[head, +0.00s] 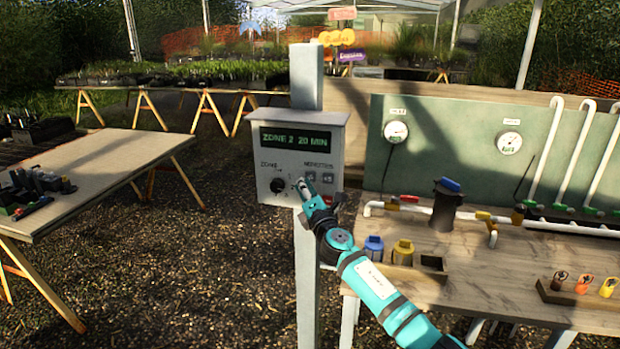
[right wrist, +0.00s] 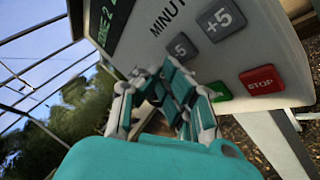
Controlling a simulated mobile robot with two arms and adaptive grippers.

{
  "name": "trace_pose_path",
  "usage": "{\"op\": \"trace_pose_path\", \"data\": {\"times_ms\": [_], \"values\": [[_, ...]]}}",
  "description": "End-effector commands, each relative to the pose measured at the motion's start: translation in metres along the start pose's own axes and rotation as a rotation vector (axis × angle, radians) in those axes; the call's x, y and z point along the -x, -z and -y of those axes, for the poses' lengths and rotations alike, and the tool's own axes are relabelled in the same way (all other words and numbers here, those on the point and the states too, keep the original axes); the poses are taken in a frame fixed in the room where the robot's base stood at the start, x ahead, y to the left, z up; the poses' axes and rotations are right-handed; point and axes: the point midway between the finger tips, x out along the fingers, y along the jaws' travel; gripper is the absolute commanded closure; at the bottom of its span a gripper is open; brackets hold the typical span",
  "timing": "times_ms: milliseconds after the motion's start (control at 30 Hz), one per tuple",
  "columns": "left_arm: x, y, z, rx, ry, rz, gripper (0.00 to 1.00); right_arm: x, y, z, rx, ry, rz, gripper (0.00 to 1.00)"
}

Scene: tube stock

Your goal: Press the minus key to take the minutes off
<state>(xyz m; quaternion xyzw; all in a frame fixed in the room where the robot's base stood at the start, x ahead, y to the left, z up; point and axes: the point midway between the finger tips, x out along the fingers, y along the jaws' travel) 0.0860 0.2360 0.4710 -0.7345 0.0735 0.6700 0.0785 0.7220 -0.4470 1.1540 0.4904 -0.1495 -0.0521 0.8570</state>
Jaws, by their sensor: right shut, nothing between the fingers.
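The grey control box (head: 300,150) stands on a post in the middle of the head view. Its green display (head: 296,139) reads "ZONE 2 20 MIN". The minus key (right wrist: 181,48), a grey key marked 5 with its sign partly unclear, shows in the right wrist view beside the +5 key (right wrist: 221,19). My right gripper (head: 303,186) is shut and empty, its tips at the lower front of the box. In the right wrist view the fingers (right wrist: 172,75) are just below the minus key; I cannot tell whether they touch it. My left gripper is not in view.
A red STOP key (right wrist: 262,80) and a green key (right wrist: 215,91) sit below the minutes keys. A zone knob (head: 277,185) is left of my gripper. A wooden bench (head: 480,270) with pipes and gauges stands right; a table (head: 100,165) stands left.

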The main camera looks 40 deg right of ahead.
Motion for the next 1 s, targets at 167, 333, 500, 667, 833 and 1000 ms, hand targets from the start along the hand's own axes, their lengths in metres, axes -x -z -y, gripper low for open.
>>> {"op": "trace_pose_path", "data": {"times_ms": [167, 333, 500, 667, 833, 1000], "values": [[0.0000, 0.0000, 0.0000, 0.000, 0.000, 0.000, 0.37, 0.0001, 0.0002, 0.0001, 0.000, 0.000, 0.000, 1.00], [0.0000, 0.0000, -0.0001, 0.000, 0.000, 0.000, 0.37, 0.0001, 0.0003, 0.0001, 0.000, 0.000, 0.000, 1.00], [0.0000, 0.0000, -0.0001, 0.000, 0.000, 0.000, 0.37, 0.0001, 0.0002, 0.0001, 0.000, 0.000, 0.000, 1.00], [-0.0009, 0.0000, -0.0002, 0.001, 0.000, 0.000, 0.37, -0.0007, -0.0002, 0.0007, 0.000, 0.000, 0.000, 1.00], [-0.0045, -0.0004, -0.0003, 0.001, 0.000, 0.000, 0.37, -0.0053, -0.0025, 0.0030, 0.000, -0.001, 0.000, 1.00], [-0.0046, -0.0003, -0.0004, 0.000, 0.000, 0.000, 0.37, -0.0067, -0.0034, 0.0034, 0.000, 0.000, -0.001, 1.00]]}}
